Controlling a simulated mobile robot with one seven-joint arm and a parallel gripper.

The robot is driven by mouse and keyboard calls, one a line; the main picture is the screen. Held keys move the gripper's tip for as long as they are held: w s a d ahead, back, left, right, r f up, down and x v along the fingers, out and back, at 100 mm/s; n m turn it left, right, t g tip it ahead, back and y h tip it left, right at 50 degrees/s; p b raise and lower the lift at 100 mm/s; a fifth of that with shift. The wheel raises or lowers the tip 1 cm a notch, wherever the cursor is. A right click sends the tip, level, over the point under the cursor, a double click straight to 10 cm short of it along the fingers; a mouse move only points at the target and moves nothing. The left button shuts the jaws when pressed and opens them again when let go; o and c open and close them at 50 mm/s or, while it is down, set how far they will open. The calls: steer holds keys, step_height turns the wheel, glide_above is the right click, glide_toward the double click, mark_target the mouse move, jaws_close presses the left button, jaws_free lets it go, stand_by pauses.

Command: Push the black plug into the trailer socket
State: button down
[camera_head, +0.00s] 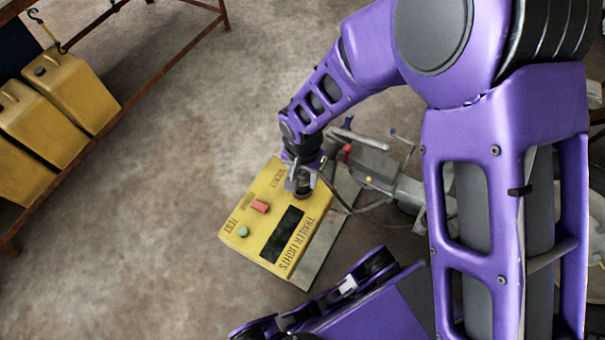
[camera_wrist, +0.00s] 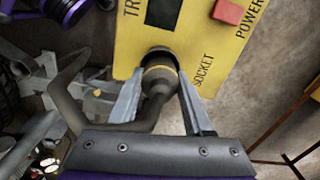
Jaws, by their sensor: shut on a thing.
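The yellow trailer lights box (camera_head: 246,232) lies below my arm, and its SOCKET end faces my gripper (camera_head: 303,182). In the wrist view, my gripper (camera_wrist: 160,95) is shut on the black plug (camera_wrist: 157,82), which has a yellow ring near its front. A dark cable bends away from the plug to the left. The plug's front is at the round dark trailer socket (camera_wrist: 157,54) on the box (camera_wrist: 205,50). It covers part of the opening, and I cannot tell how deep it sits. In the head view my gripper mostly hides the plug.
The box has a red POWER button (camera_head: 260,206), a green TEST button (camera_head: 242,231) and a dark display (camera_head: 281,234). Grey metal trailer parts (camera_head: 385,175) stand right of it. Yellow jerrycans (camera_head: 70,90) sit on a rusty rack at left. The floor between is clear.

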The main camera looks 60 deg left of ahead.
steer(key=shift+f, duration=0.2)
jaws_free()
stand_by(0.3)
steer(key=shift+r, duration=0.1)
steer(key=shift+r+p, duration=2.5)
steer(key=shift+r, duration=1.9)
